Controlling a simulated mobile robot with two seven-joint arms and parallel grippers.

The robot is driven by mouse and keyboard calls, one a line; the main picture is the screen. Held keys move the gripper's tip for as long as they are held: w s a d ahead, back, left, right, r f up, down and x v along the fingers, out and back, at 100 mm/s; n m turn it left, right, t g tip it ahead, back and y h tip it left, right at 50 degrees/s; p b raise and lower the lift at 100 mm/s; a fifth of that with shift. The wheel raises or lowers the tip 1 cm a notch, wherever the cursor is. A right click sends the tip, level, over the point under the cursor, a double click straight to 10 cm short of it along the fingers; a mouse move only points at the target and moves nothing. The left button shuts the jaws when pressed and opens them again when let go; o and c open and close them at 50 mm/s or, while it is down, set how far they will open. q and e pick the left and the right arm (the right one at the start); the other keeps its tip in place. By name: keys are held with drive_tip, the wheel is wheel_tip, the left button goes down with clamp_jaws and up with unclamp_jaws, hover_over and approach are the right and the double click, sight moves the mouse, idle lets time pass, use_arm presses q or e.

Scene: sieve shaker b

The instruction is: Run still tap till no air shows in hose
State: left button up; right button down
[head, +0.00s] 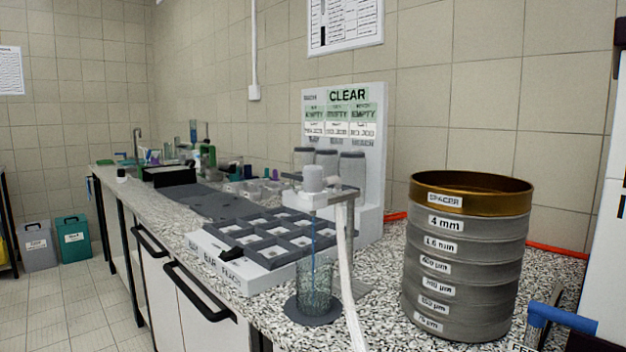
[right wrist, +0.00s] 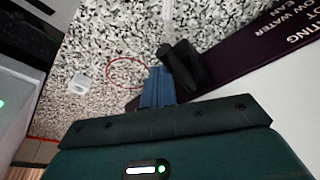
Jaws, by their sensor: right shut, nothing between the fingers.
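A pale hose (head: 349,265) hangs from the stand's white head (head: 314,181) in the head view and runs down past the lower edge. I cannot make out water or air inside it. A thin blue line drops from that head into a clear beaker (head: 314,285) on a dark round base. A blue bent fitting (head: 562,317) juts from a white body at the lower right; whether it is the still tap I cannot tell. In the right wrist view, my right gripper (right wrist: 158,84) is shut and empty, beside a black fitting (right wrist: 186,66). My left gripper is out of view.
A stack of labelled sieves (head: 468,260) stands right of the hose on the speckled counter. A grey-celled white tray (head: 262,240) lies left of it. A board reading CLEAR (head: 347,97) stands behind. A red cord (head: 556,249) runs along the wall.

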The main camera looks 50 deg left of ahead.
drive_tip(key=shift+a, duration=0.1)
drive_tip(key=shift+a+p, duration=0.3)
drive_tip(key=shift+a, duration=0.2)
drive_tip(key=shift+w, duration=0.1)
drive_tip(key=shift+w+a+p, duration=0.15)
drive_tip(key=shift+a+p, duration=0.2)
drive_tip(key=shift+a, duration=0.15)
drive_tip(key=r+p, duration=0.2)
drive_tip(key=r, duration=0.1)
drive_tip(key=r+p, duration=0.1)
drive_tip(key=p, duration=0.1)
drive_tip(key=shift+s+d+r, duration=0.25)
drive_tip(key=shift+d+r, duration=0.1)
drive_tip(key=w+a+f+p, duration=0.1)
drive_tip(key=w+a+f, duration=0.3)
drive_tip(key=a, duration=0.1)
drive_tip(key=shift+w+a+f, duration=0.25)
drive_tip(key=shift+w, duration=0.1)
